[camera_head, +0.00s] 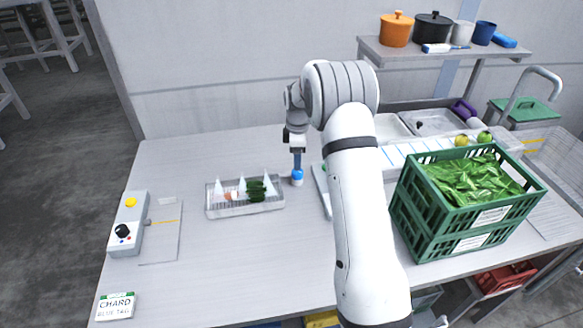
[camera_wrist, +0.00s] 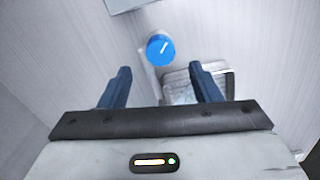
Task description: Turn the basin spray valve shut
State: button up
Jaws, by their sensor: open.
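The valve shows as a round blue knob (camera_head: 297,176) on the grey table, just right of the small wire tray. In the wrist view the blue knob (camera_wrist: 160,48) has a white line across its face, tilted up to the right. My gripper (camera_head: 297,166) points down just above or behind the knob; the gap between them is hard to judge. In the wrist view my gripper (camera_wrist: 161,72) has its two blue fingers wide apart, with nothing between them. The knob lies beyond the fingertips, roughly centred between them. The spray outlet is not identifiable.
A tray (camera_head: 246,211) with white cones and green bundles stands left of the knob. A control box (camera_head: 128,222) is far left. Green crates (camera_head: 405,219) of leaves stand right, past my arm. The front middle of the table is clear.

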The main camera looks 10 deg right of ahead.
aim_at(297, 174)
jog(key=shift+f+p, duration=0.65)
jog(key=shift+f, duration=2.35)
jog(key=shift+c, duration=0.4)
